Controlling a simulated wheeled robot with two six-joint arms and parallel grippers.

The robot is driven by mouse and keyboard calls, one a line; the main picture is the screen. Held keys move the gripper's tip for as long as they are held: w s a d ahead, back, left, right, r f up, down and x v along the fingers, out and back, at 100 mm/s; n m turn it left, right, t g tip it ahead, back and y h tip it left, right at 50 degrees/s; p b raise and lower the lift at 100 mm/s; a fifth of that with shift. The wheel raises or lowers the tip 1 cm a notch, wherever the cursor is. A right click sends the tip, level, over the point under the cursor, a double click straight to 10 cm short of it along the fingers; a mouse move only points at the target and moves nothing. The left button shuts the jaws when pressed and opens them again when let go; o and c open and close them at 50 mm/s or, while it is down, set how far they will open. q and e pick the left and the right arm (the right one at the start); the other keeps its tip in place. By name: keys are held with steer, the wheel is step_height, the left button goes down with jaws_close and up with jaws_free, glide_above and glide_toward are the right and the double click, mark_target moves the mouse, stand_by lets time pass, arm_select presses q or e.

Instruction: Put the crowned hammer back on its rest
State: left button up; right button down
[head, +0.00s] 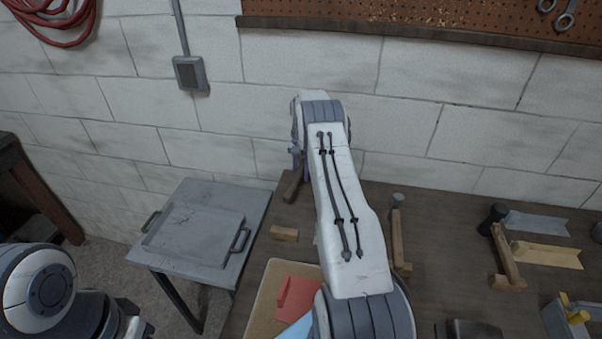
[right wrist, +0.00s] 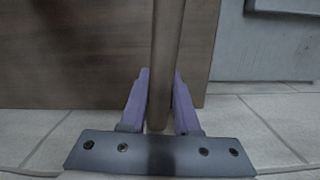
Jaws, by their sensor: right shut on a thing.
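My right gripper (right wrist: 160,76) is shut on a brown wooden handle (right wrist: 168,40), which stands between its purple fingers in the right wrist view. In the head view my right arm hides most of that gripper, and part of a dark wooden handle (head: 292,185) shows left of the arm. The held tool's head is not visible, so I cannot tell if it is the crowned hammer. One hammer (head: 397,235) with a grey head lies right of the arm. Another hammer (head: 504,250) with a dark head lies farther right. My left gripper (head: 135,322) is low at the left edge, its jaws unclear.
A grey channel (head: 535,222) and a pale wooden channel (head: 545,255) lie at the right of the bench. A small wooden block (head: 284,233) and a tan board (head: 258,310) with a red item (head: 298,297) are near the arm. A grey tray (head: 195,238) on a side table stands left.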

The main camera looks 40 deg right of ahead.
mark_target(301, 166)
steer(key=shift+f+b, duration=0.9)
steer(key=shift+f, duration=0.45)
steer(key=c, duration=0.6)
jaws_free()
steer(key=shift+o, duration=0.2)
steer(key=r, duration=0.3)
steer(key=r+b, duration=0.1)
steer(key=r, duration=0.2)
steer(key=r+b, duration=0.1)
steer(key=r, duration=0.2)
steer(key=shift+w+d+r, duration=0.25)
steer(key=shift+d+r, duration=0.1)
steer(key=shift+r, duration=0.4)
